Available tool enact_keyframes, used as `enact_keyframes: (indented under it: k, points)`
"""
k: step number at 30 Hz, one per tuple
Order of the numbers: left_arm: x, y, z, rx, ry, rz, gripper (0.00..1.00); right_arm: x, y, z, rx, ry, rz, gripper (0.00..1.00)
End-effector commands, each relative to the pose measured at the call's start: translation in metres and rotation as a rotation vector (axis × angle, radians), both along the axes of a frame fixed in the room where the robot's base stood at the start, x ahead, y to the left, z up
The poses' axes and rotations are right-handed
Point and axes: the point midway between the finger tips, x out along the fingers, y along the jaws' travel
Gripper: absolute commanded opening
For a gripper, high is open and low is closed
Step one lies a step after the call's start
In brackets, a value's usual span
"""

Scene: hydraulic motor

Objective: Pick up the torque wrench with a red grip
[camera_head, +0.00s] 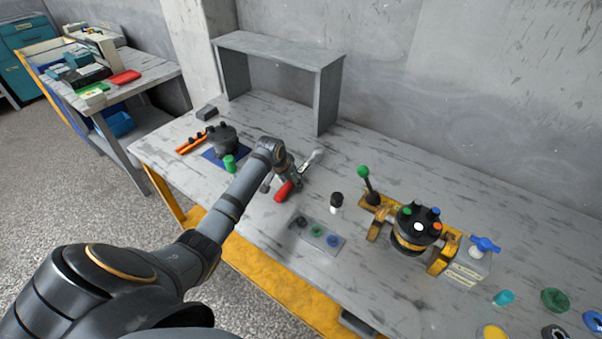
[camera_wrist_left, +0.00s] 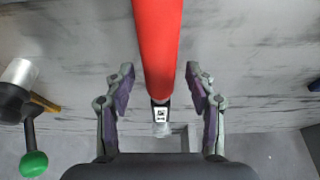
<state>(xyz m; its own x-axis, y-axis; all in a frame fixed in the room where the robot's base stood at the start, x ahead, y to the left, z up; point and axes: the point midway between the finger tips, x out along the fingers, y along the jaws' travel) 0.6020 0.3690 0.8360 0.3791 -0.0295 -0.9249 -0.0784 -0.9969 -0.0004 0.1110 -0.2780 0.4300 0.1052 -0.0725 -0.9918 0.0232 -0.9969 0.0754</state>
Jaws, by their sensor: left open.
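The torque wrench with a red grip (camera_head: 284,192) lies on the grey table near the middle, partly hidden behind my left gripper (camera_head: 292,178). Its pale metal end points to the upper right. In the left wrist view, the red grip (camera_wrist_left: 157,45) runs from the top edge toward the middle, with a black and metal part below it. My left gripper (camera_wrist_left: 160,75) is open, one finger on each side of the wrench, with visible gaps on both sides. I cannot tell its height above the grip. My right gripper is not in view.
A yellow-framed hydraulic motor (camera_head: 415,228) and a green-knobbed lever (camera_head: 367,182) stand right of the wrench. A small tray (camera_head: 297,237) and a black-and-white piece (camera_head: 336,203) are nearer. A black part (camera_head: 222,138) stands at left, and a grey shelf (camera_head: 280,48) behind.

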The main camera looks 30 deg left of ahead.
Motion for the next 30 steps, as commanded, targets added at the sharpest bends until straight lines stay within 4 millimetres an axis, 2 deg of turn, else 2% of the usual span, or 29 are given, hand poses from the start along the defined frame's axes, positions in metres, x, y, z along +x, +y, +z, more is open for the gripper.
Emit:
enact_keyframes:
  k: [3,6,18,30]
  points:
    - [0.0007,-0.0001,-0.0008,0.001,-0.001,0.0,0.56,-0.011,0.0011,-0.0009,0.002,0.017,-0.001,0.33]
    - [0.0006,0.0,-0.0007,0.0,-0.001,0.0,0.54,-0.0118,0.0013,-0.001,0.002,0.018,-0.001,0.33]
    - [0.0004,-0.0001,-0.0007,0.0,-0.001,0.0,0.0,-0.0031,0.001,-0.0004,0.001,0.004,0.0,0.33]
    - [0.0012,-0.0002,0.0013,0.0,-0.004,-0.001,0.0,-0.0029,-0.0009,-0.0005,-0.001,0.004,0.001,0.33]
